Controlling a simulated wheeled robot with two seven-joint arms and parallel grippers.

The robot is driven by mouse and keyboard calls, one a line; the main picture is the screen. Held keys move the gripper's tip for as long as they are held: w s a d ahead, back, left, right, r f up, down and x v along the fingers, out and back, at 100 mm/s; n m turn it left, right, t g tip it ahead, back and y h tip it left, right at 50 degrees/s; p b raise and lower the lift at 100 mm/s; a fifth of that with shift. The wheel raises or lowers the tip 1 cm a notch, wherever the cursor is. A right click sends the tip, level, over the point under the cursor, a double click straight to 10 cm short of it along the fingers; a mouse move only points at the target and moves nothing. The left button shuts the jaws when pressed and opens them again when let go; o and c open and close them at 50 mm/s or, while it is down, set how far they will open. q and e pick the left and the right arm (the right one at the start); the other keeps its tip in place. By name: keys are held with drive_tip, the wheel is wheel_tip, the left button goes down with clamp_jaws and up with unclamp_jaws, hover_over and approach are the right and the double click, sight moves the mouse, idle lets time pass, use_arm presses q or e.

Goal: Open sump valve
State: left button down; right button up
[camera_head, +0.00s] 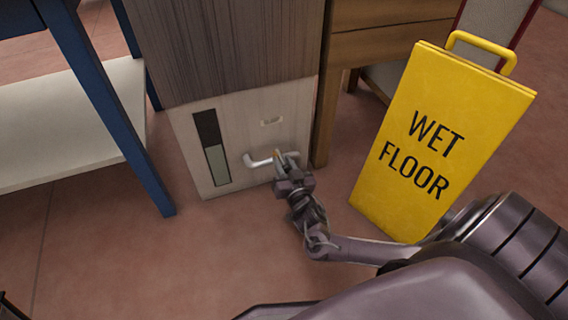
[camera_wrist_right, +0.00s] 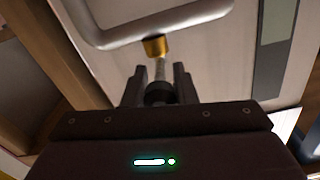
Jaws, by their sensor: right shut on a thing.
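The sump valve shows low on the pale front panel (camera_head: 240,110) of a cabinet. It has a bent silver pipe (camera_head: 258,162), a brass fitting (camera_wrist_right: 155,47) and a thin metal stem (camera_wrist_right: 159,70) ending in a dark knob (camera_wrist_right: 158,92). My right gripper (camera_head: 284,170) is at the right part of the pipe. In the right wrist view its fingers (camera_wrist_right: 159,84) are shut around the dark knob, just below the brass fitting. The fingers partly hide the knob. I do not see my left gripper.
A dark and green level gauge (camera_head: 212,148) is left of the pipe, and a small pale bracket (camera_head: 271,121) is above it. A yellow wet floor sign (camera_head: 430,140) stands close on the right. A blue-legged table (camera_head: 115,110) stands left. The floor in front is clear.

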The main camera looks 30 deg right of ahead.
drive_tip(key=shift+d+y, duration=0.1)
drive_tip(key=shift+y, duration=0.2)
clamp_jaws()
drive_tip(key=shift+d+n+y+p, duration=0.2)
drive_tip(key=shift+d+n+y, duration=0.3)
drive_tip(key=shift+n+y, duration=0.8)
drive_tip(key=shift+d+n+y+p, duration=0.25)
drive_tip(key=shift+d+n+y, duration=0.35)
drive_tip(key=shift+y, duration=1.25)
drive_tip(key=shift+d+n+y+p, duration=0.2)
drive_tip(key=shift+d+n+y, duration=0.15)
drive_tip(key=shift+n+y, duration=1.05)
drive_tip(key=o, duration=1)
unclamp_jaws()
